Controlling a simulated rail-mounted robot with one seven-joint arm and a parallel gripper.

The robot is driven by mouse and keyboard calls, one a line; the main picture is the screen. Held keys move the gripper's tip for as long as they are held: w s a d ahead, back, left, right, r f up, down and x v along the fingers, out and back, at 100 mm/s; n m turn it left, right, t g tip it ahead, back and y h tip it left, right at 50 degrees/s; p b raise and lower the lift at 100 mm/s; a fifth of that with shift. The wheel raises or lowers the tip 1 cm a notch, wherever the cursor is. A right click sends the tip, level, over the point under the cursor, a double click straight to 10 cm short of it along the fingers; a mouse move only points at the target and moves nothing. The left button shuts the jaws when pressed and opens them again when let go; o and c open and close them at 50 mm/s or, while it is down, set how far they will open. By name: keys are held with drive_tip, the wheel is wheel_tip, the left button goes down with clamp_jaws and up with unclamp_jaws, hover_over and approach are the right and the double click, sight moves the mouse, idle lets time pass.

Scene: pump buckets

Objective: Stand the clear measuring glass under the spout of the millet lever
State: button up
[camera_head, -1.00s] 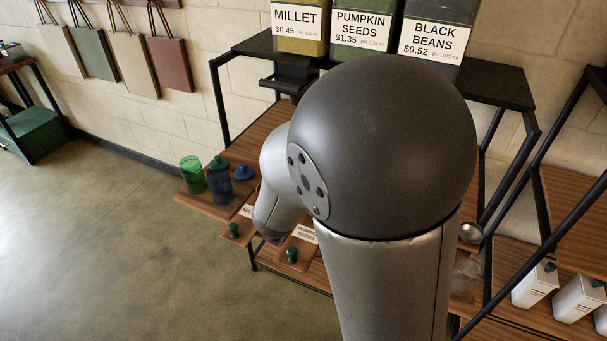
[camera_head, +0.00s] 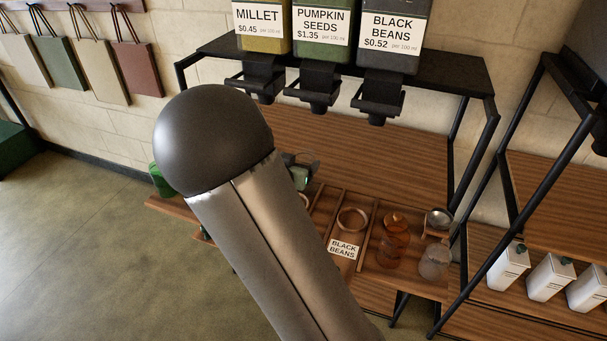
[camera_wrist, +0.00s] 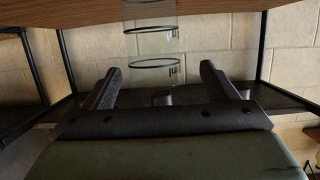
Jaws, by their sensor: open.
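The clear measuring glass (camera_wrist: 150,48), a see-through cylinder with dark rings and small marks, shows in the wrist view. That view is upside down, and the glass stands on the wooden counter (camera_wrist: 70,11). My gripper (camera_wrist: 158,80) is open, its two dark fingers spread to either side of the glass in the picture. I cannot tell whether the glass is between the fingertips or just beyond them. The millet bin (camera_head: 260,25) is at the upper left in the head view, with its black lever and spout (camera_head: 256,80) below. My arm hides much of the gripper area there.
Pumpkin seeds (camera_head: 322,25) and black beans (camera_head: 390,35) bins adjoin the millet, with black spouts. The divided front tray (camera_head: 378,280) holds orange jars (camera_head: 394,243) and another clear vessel (camera_head: 434,262). White bottles (camera_head: 508,268) stand right. The rear counter (camera_head: 400,155) is largely bare.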

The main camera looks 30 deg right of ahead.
sight(307, 154)
drive_tip(key=x, duration=0.4)
drive_tip(key=shift+s+d, duration=0.15)
drive_tip(key=shift+d, duration=0.25)
drive_tip(key=shift+w+d+f, duration=0.15)
drive_tip(key=shift+w+d, duration=0.15)
drive_tip(key=shift+w, duration=0.05)
drive_tip(key=c, duration=1.6)
